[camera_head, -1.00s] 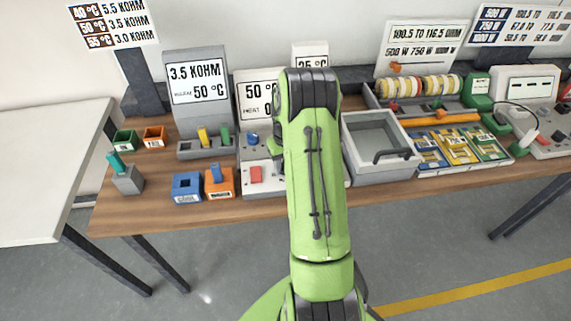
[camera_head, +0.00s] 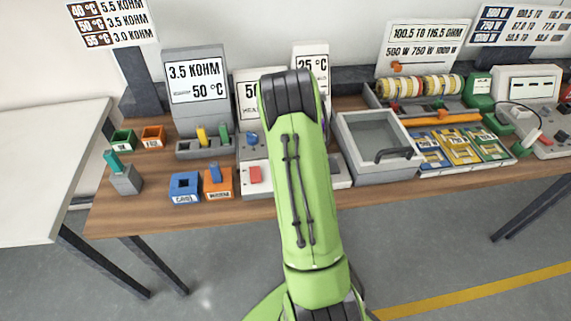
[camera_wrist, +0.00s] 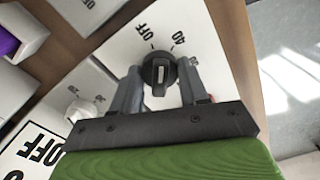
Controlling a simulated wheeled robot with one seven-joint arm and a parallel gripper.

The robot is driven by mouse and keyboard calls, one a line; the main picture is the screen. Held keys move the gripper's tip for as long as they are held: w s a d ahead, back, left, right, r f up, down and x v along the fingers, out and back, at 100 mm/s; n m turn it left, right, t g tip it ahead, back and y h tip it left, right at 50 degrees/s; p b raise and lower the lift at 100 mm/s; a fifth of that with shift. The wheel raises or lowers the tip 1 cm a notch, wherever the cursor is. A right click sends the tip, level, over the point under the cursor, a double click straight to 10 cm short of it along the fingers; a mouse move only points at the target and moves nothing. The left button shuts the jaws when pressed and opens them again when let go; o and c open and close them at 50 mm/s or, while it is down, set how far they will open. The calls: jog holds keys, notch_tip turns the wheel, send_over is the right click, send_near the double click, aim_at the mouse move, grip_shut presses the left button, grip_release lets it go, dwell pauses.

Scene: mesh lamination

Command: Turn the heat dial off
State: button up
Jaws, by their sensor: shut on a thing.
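In the wrist view, a round black dial (camera_wrist: 158,72) with a pale pointer mark sits on a white panel (camera_wrist: 205,62). The printed labels OFF and 40 stand above it. My gripper (camera_wrist: 158,82) has one grey finger on each side of the dial and is shut on it. The pale mark runs roughly up and down in the picture, between the labels; its exact setting is hard to tell. A white knob (camera_wrist: 80,109) is at the lower left. In the head view, my green arm hides the dial and my gripper.
The wooden bench (camera_head: 110,215) holds a display reading 3.5 KOHM and 50 °C (camera_head: 196,83), a blue block (camera_head: 184,188), an orange block (camera_head: 218,184) and a grey open-topped box (camera_head: 375,150) right of my arm. A red button (camera_head: 254,174) is left of my arm.

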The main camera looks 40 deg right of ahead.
jog(key=shift+n+b, duration=0.4)
jog(key=shift+n, duration=1.9)
jog(key=shift+r, duration=0.1)
jog(key=o, duration=1.1)
jog(key=shift+c, duration=0.2)
notch_tip(320, 180, up, 16)
jog(key=p, duration=0.2)
jog(key=shift+p, duration=0.35)
jog(key=shift+f, duration=0.2)
